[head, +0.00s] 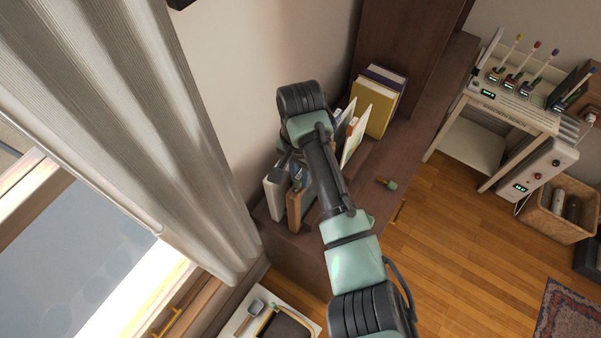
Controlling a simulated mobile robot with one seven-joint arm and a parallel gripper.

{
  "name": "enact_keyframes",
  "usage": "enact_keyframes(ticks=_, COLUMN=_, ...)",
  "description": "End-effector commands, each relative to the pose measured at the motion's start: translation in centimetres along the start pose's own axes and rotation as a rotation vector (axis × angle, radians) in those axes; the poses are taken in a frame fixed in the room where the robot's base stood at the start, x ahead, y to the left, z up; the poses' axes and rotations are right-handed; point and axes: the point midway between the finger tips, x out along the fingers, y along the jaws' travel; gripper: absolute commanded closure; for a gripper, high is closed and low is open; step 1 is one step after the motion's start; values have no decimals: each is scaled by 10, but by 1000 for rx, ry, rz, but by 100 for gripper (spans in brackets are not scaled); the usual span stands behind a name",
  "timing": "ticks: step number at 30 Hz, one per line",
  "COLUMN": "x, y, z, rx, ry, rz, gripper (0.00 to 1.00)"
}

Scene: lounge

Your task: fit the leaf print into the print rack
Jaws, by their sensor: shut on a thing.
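My gripper (285,161) is over the dark wooden cabinet top, largely hidden by my own wrist and forearm. It is shut on a thin upright thing, which I take to be the leaf print; its face is mostly covered. Beside it stand a white upright panel (274,198) and a brown upright panel (295,208). Cream upright boards (357,135) stand on the far side of my forearm. I cannot tell which of these belong to the print rack, nor whether the held print touches it.
Yellow and purple books (373,106) stand behind the boards. A small green-tipped object (386,184) lies on the cabinet top (408,150). A curtain (150,120) hangs at left. A white bench (510,110) and wicker basket (560,209) stand right, past open floor.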

Motion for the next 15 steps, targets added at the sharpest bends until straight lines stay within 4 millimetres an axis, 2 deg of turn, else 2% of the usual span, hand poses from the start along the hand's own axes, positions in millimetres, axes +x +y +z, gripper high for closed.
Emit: enact_keyframes(ticks=15, x=-19, y=0, z=0, rx=0, ry=0, rz=0, gripper=100)
